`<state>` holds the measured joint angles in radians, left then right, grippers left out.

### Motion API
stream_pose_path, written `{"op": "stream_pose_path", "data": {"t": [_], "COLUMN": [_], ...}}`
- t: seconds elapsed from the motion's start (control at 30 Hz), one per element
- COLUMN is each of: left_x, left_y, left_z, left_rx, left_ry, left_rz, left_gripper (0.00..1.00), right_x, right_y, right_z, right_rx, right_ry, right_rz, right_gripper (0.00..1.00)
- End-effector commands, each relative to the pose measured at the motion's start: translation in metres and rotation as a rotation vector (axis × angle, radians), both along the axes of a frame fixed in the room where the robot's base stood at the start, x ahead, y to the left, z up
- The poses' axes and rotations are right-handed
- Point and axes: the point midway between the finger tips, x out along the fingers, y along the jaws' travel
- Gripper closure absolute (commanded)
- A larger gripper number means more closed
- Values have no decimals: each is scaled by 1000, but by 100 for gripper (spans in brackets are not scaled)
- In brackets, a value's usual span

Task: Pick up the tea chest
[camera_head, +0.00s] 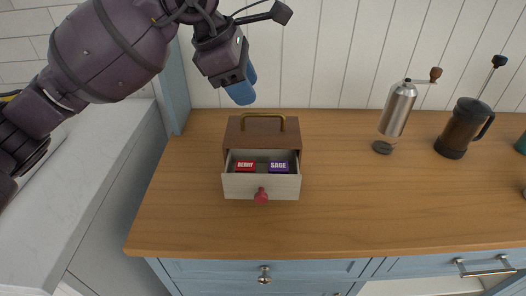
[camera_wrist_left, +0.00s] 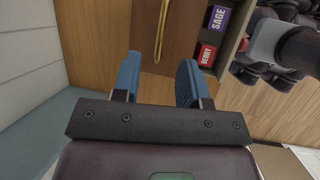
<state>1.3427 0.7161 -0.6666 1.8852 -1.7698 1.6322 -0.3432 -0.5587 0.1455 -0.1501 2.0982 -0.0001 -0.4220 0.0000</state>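The tea chest (camera_head: 240,142) is a brown wooden box with a brass handle (camera_head: 262,115) on its top. It stands upright on the wooden counter, its pale front drawer (camera_head: 240,187) with a red knob (camera_head: 261,195) pulled open. A red BERRY packet (camera_head: 245,167) and a purple SAGE packet (camera_head: 278,168) lie in the drawer. My right gripper is not in view.
A steel hand grinder (camera_head: 399,110) and a dark French press (camera_head: 463,127) stand on the counter (camera_head: 350,205) to the right. A blue upright panel (camera_head: 170,85) and panelled wall are behind and left.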

Motion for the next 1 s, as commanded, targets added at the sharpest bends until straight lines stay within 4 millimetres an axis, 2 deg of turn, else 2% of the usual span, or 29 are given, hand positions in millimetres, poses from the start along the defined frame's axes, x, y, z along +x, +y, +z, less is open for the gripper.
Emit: {"op": "stream_pose_path", "data": {"t": [0.03,0.1,0.27,0.6,0.93,1.0], "left_x": [2,3,5,10,11,11], "left_y": [-4,-7,-11,-27,-29,-29], "left_z": [-11,-19,-28,-68,-71,-71], "left_rx": [0,0,0,-1,-1,-1], "left_ry": [7,6,3,7,1,1], "left_rz": [-2,-1,-1,0,0,0], "left_gripper": [60,60,60,60,60,70], "right_x": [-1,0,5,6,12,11], "right_y": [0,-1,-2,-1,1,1], "right_z": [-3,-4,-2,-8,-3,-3], "right_rx": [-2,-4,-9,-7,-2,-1], "right_ry": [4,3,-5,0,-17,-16], "right_rz": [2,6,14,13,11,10], "right_gripper": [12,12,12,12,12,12]}}
